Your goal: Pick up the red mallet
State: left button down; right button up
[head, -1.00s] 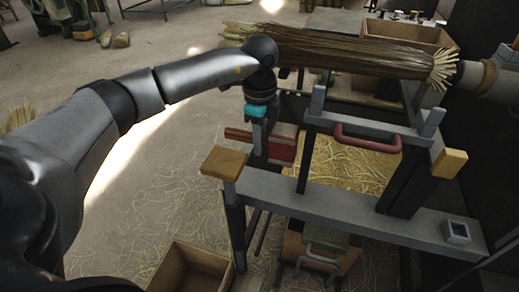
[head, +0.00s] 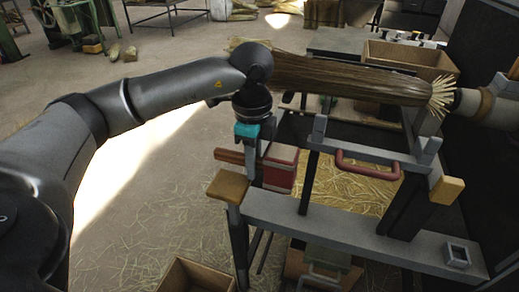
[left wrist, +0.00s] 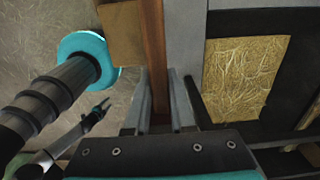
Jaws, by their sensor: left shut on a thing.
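The red mallet (head: 281,170) shows in the head view at the far left end of the bench, its boxy head on the right and its brownish-red handle (head: 230,157) pointing left. My left gripper (head: 252,152) reaches down from above and is shut on the handle. In the left wrist view, the two grey fingers (left wrist: 160,105) lie on both sides of the handle (left wrist: 153,45). The mallet head is not clearly seen there. I cannot tell how far the mallet is off its support. A gripper, probably my right one (left wrist: 97,117), shows small at the left of the wrist view.
A grey bench (head: 330,238) with a red loop handle (head: 367,165) stands at right. A tan block (head: 228,187) sits at its left end. A bristle bundle (head: 350,78) spans behind my gripper. A straw-filled bin (head: 355,188) lies beyond the bench.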

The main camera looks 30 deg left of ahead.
pick_arm(q)
jog(key=s+d, duration=0.2)
jog(key=s, duration=0.9)
jog(key=shift+d+p, duration=0.3)
jog(key=shift+p, duration=0.1)
jog(key=c, duration=1.3)
grip_release()
jog(key=shift+w, duration=0.1)
grip_shut()
